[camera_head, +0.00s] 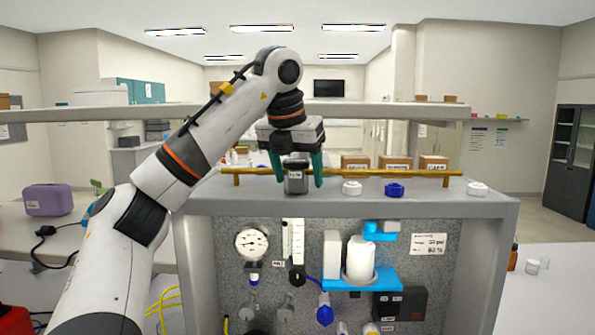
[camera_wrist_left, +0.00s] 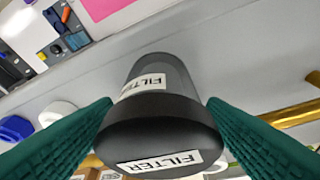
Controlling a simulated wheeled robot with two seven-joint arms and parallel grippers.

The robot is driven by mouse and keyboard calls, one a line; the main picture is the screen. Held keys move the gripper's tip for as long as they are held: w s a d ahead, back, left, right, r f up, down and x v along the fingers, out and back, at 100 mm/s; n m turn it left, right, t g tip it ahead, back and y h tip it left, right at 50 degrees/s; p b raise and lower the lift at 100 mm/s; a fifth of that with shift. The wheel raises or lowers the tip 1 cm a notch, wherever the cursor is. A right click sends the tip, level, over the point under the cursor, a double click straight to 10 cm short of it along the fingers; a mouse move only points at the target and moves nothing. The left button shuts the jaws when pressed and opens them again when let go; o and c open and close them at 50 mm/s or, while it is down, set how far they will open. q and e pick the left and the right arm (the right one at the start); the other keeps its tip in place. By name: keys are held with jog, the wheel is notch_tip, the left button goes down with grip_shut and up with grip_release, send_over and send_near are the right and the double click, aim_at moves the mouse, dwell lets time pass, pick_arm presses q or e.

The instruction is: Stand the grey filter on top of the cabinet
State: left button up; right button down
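The grey filter (camera_head: 296,183), with a dark cap and white labels, stands upright on the cabinet top (camera_head: 345,207), near its front edge and left of the middle. My left gripper (camera_head: 298,179) reaches down from above, its green fingers on either side of the filter. The fingers are open, with a visible gap on each side in the head view. In the left wrist view, the filter (camera_wrist_left: 162,127) sits between the two fingers (camera_wrist_left: 160,100), its labelled cap closest to the camera. My right gripper is not in view.
A brass rail (camera_head: 400,173) runs along the cabinet top. White caps (camera_head: 352,188) (camera_head: 477,188) and a blue cap (camera_head: 394,190) stand right of the filter. Boxes (camera_head: 396,162) are behind the rail. Gauge (camera_head: 252,243), valves and a white canister (camera_head: 360,259) are on the panel below.

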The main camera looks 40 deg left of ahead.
pick_arm(q)
jog(key=shift+r, duration=0.15)
jog(key=v, duration=1.2)
dwell(0.6)
